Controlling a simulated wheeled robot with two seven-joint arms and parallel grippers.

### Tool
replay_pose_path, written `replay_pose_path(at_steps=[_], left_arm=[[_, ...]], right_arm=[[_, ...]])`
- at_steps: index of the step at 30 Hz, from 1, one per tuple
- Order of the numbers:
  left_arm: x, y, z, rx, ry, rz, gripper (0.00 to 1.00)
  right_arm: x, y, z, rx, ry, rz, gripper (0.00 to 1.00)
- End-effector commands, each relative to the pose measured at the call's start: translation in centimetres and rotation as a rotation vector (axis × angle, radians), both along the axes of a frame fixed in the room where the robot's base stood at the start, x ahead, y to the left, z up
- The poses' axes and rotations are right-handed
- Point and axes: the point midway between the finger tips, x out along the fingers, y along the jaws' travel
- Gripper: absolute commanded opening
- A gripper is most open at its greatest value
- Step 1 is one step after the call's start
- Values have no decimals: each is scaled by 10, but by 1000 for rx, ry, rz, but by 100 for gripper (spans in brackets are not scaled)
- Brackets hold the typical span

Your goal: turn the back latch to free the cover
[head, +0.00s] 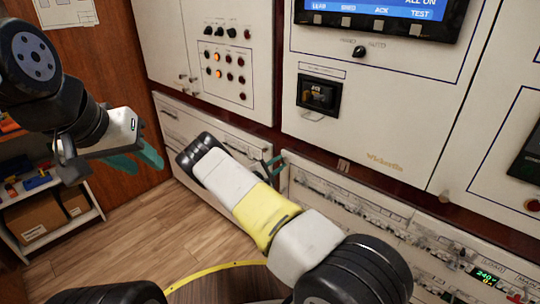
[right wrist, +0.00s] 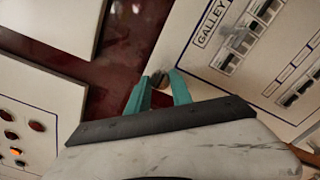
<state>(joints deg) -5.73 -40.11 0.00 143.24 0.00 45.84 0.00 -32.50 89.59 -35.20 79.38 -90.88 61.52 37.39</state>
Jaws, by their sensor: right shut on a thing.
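My right gripper (head: 270,166) is at the top edge of the lower panels, around the gap between the left and right ones. That latch is mostly hidden by my gripper in the head view. The white cover panel (right wrist: 194,62) marked GALLEY, with rows of breakers, lies beside it. Which way the latch is turned cannot be told. My left gripper (head: 146,161) is open and empty, off to the left above the floor.
White upper cabinets carry a lamp panel (head: 226,64), a screen (head: 385,12) and a dark square device (head: 319,95). A dark red rail (right wrist: 125,60) runs between upper and lower panels. A shelf with boxes (head: 38,222) stands at left. The wooden floor (head: 165,235) is clear.

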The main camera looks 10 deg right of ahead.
Motion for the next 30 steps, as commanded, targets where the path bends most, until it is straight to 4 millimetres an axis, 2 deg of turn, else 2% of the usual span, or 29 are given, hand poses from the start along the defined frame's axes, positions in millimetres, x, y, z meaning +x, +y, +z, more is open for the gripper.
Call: replay_pose_path(at_steps=[14,15,17,26,30], left_arm=[[0,0,0,0,0,0,36],[0,0,0,0,0,0,36],[0,0,0,0,0,0,36],[0,0,0,0,0,0,36],[0,0,0,0,0,0,36]], right_arm=[[0,1,-1,11,-7,2,0],[0,1,-1,11,-7,2,34],[0,1,-1,10,-7,1,46],[0,1,0,8,-8,0,48],[-5,9,0,8,-8,3,48]])
